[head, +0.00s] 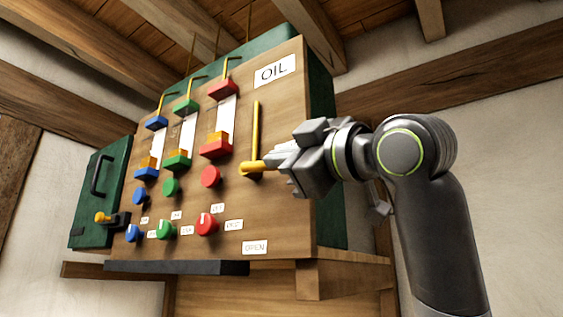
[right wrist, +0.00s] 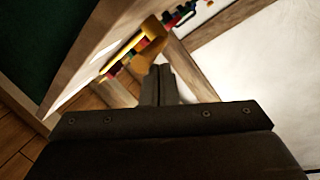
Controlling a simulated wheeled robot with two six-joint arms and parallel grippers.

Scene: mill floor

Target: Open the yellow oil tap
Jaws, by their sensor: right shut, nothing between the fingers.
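The yellow oil tap (head: 250,168) is on the wooden panel below the OIL sign (head: 274,70). A thin upright yellow bar (head: 256,125) rises at the tap, and a short yellow part lies roughly level across its foot. My right gripper (head: 271,164) is shut, with its fingertips close beside the right end of the level part. I cannot tell whether they touch it. In the right wrist view the shut fingers (right wrist: 158,84) point towards a yellow part (right wrist: 150,30). My left gripper is not in view.
Red, green and blue knobs (head: 207,224) and gauges cover the panel to the left. An OPEN label (head: 255,247) is below the tap. A green door (head: 99,190) is at the far left. A dark ledge (head: 178,267) juts out below.

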